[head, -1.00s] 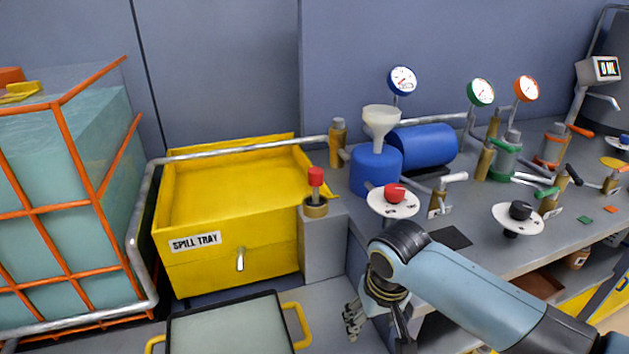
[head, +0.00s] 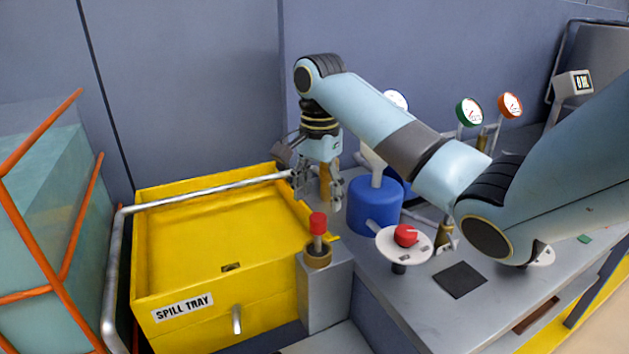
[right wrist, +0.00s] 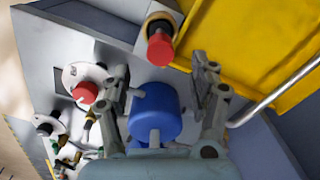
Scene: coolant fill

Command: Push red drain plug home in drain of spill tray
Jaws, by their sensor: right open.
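The red drain plug (head: 318,223) stands upright, its pale stem in a brass holder (head: 317,258) on a grey pedestal beside the tray. It also shows in the right wrist view (right wrist: 160,48). The yellow spill tray (head: 165,285) is at the left, and its drain (head: 231,267) is a small dark fitting on the tray floor near the front. My right gripper (head: 318,193) is open and empty, pointing down above and slightly behind the plug, apart from it. In the right wrist view the plug lies just beyond the spread fingers (right wrist: 160,66). My left gripper is out of view.
A metal rail (head: 210,190) runs along the tray's back. A blue container (head: 374,206) and a red-knobbed dial (head: 405,236) stand close right of the plug. An orange-framed tank (head: 45,225) is at the far left. The space above the tray is free.

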